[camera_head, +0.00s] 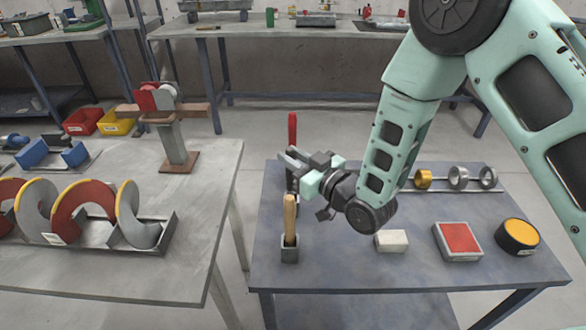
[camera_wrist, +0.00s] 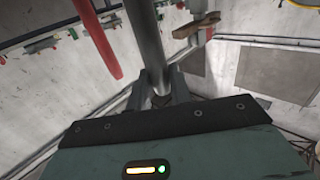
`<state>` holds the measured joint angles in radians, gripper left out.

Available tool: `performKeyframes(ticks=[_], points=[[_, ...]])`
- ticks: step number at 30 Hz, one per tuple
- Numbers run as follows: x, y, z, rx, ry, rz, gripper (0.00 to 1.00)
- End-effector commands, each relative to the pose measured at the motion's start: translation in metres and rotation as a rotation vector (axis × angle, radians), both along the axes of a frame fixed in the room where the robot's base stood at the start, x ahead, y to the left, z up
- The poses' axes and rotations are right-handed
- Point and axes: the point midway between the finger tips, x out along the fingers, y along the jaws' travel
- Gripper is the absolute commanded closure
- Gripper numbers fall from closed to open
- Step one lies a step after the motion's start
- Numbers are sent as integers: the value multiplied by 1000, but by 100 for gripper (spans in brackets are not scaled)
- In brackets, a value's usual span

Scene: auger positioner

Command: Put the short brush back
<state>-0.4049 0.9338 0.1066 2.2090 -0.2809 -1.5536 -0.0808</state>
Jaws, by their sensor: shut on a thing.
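My gripper (camera_head: 308,172) is above the left edge of the blue-grey table, between two upright handles. In the wrist view, its fingers (camera_wrist: 164,92) are shut on a plain grey round handle (camera_wrist: 146,40), which I take for the short brush. Its far end runs out of that picture, and its brush end cannot be made out. A red handle (camera_head: 292,131) stands upright behind my gripper; it also shows left of the held handle in the wrist view (camera_wrist: 97,38). A wooden handle (camera_head: 290,216) stands in a small grey square holder (camera_head: 290,250) in front of my gripper.
On this table (camera_head: 335,272) are a pale block (camera_head: 391,240), a red-topped box (camera_head: 458,240), a yellow-and-black round part (camera_head: 518,236) and several rings on a rod (camera_head: 458,178). The left bench (camera_head: 190,255) carries a red-and-grey auger (camera_head: 85,210) and a clamp post (camera_head: 176,145). A gap separates the tables.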

Motion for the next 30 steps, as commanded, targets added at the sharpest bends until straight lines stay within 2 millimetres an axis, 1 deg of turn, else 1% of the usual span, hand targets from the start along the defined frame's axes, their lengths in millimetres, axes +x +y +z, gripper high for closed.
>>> performKeyframes(ticks=[1,3,6,15,19,20,21,22,30], points=[[-1,0,-10,-3,4,1,100],[-1,0,-20,-2,4,1,100],[0,0,-29,-1,2,1,100],[0,0,-31,0,0,0,100],[0,0,-35,0,0,0,100],[0,0,-34,-1,1,0,71],[0,0,-33,-1,1,0,60],[0,0,-33,-1,1,0,57],[0,0,-32,-1,1,0,57]])
